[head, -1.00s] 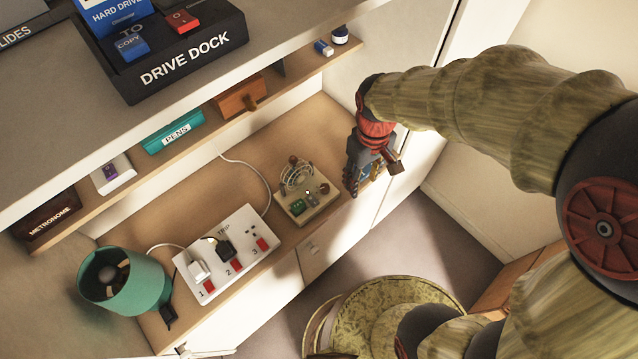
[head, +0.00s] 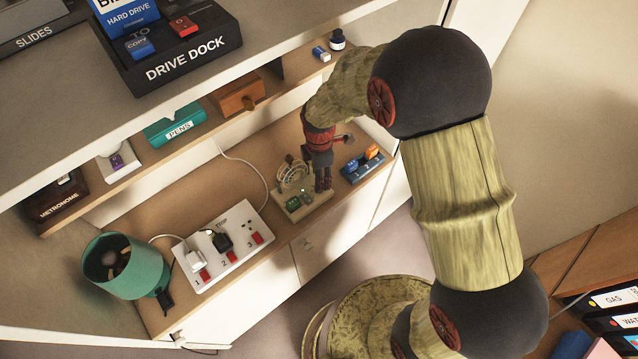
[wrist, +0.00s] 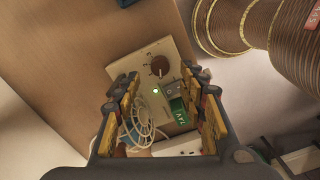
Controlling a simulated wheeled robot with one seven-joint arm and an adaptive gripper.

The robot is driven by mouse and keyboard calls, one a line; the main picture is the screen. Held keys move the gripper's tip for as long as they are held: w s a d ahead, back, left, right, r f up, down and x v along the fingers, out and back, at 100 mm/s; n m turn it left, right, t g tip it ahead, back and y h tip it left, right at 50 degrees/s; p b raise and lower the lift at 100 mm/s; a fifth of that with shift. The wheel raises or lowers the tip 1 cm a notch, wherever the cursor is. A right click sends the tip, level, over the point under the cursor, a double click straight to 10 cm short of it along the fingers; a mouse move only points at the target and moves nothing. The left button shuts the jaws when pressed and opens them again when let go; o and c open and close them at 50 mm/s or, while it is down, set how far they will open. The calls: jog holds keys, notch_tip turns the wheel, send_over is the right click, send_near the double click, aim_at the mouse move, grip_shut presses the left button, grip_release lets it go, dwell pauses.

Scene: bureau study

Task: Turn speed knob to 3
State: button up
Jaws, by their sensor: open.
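The small desk fan's cream base (head: 294,214) stands on the wooden shelf, with its wire cage (head: 291,174) at the back left. In the wrist view the base carries a round brown speed knob (wrist: 159,66), a grey switch (wrist: 174,88), a small lit green lamp (wrist: 155,91) and a green label (wrist: 179,110). The scale numbers and the knob's setting are too small to read. My gripper (head: 323,187) points down over the base's right side. It is open and empty, with the knob between and beyond its fingertips (wrist: 157,80). In the head view the gripper hides the knob.
A white power strip (head: 232,232) with plugs and red switches lies left of the fan. A blue block with orange pieces (head: 362,165) lies to the right. A teal lamp (head: 127,262) stands far left. An upper ledge (head: 290,84) runs behind.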

notch_tip(320, 180, down, 5)
jog(key=shift+r, duration=0.1)
jog(key=c, duration=0.3)
grip_shut()
dwell(0.4)
